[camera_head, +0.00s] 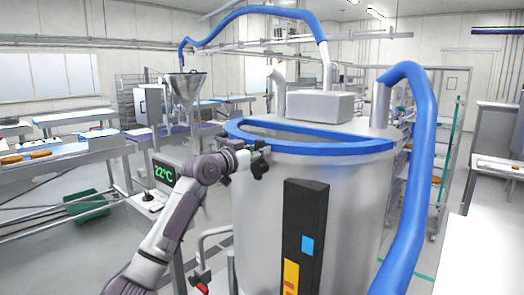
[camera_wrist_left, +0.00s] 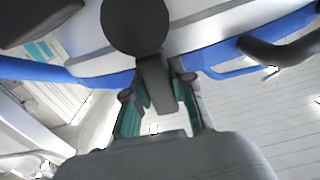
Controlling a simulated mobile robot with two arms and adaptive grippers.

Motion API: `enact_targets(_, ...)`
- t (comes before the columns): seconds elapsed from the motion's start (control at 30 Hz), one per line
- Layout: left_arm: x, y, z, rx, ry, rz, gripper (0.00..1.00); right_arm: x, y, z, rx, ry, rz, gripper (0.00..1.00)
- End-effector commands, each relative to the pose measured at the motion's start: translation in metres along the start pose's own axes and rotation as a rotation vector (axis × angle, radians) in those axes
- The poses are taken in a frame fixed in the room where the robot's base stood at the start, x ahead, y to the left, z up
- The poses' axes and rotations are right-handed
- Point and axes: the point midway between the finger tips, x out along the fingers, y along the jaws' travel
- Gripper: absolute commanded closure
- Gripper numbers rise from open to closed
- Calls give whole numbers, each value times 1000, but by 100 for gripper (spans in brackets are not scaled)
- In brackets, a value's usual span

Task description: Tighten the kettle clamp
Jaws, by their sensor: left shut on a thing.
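The kettle (camera_head: 262,215) is a large steel vessel with a blue rim (camera_head: 330,148) in the middle of the head view. A small clamp with a dark knob (camera_head: 260,167) sits at the left of the rim. My left gripper (camera_head: 247,158) is at the clamp, shut on its dark part. In the left wrist view a dark round knob (camera_wrist_left: 135,25) with a flat stem (camera_wrist_left: 157,82) extends down between the fingers of my left gripper (camera_wrist_left: 160,92). The exact contact is partly hidden. My right gripper is not in view.
A thick blue hose (camera_head: 420,150) runs down the kettle's right side. A black control panel (camera_head: 304,235) is on its front. A display reading 22°C (camera_head: 164,173) stands left, beside my arm. A steel funnel (camera_head: 186,88) is behind it. A green crate (camera_head: 87,205) lies on the floor.

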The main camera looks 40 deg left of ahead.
Motion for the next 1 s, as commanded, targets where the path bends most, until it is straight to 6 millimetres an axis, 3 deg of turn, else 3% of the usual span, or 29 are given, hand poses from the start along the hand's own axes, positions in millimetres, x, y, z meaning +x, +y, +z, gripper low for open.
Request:
enact_targets(0.7,0,-4,1,-84,-2,1,100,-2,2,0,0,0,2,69)
enact_targets(0.73,0,-4,1,-84,-2,1,75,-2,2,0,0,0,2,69)
enact_targets(0.8,0,-4,1,-83,-2,1,63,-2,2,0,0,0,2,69)
enact_targets(0.9,0,-4,1,-81,-1,1,50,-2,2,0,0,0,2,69)
enact_targets(1.0,0,-4,1,-80,-1,0,50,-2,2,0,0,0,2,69)
